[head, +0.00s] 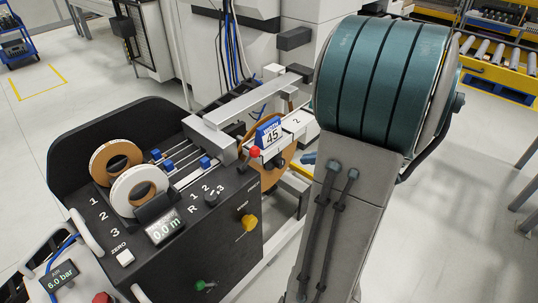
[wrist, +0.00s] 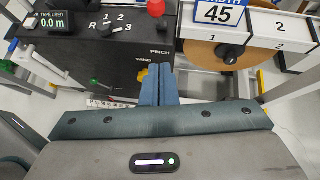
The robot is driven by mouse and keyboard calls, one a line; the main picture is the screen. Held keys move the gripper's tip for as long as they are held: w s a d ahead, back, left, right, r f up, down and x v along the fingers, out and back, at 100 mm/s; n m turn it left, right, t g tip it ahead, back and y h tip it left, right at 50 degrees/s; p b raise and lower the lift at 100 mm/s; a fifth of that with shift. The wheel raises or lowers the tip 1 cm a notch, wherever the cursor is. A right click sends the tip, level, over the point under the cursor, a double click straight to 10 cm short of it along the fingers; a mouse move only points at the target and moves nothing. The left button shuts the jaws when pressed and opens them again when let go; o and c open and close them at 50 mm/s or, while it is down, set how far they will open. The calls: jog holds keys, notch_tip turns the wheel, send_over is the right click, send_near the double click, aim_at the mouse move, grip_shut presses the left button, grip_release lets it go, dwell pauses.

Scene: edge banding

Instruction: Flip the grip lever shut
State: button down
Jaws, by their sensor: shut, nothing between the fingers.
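No label reading "grip" is legible, so I cannot tell for sure which control is the grip lever. A lever with a red ball knob (head: 254,152) stands upright at the back corner of the black control box (head: 185,235), and its knob shows at the top of the wrist view (wrist: 156,7). A yellow knob (head: 249,222) is on the box's front face, with a green-ended lever (head: 203,285) lower down. My gripper (wrist: 160,70) is shut and empty, below the red knob in the wrist view and over the front of the box by the PINCH label.
White and brown tape rolls (head: 136,189) sit on the box beside a 0.0 m display (head: 164,227). A sign reading 45 (head: 269,133) stands beside numbered white blocks (head: 297,122). A brown disc (wrist: 215,53) sits below the sign. Open floor lies at right.

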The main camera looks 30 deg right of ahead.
jog(key=shift+w+a+f, duration=0.1)
jog(key=w+a+r+x, duration=0.1)
jog(key=r+x, duration=0.1)
jog(key=x, duration=1)
jog(key=shift+w+a+p, duration=0.15)
jog(key=shift+w+p, duration=0.15)
jog(key=shift+w, duration=0.1)
jog(key=shift+r, duration=0.15)
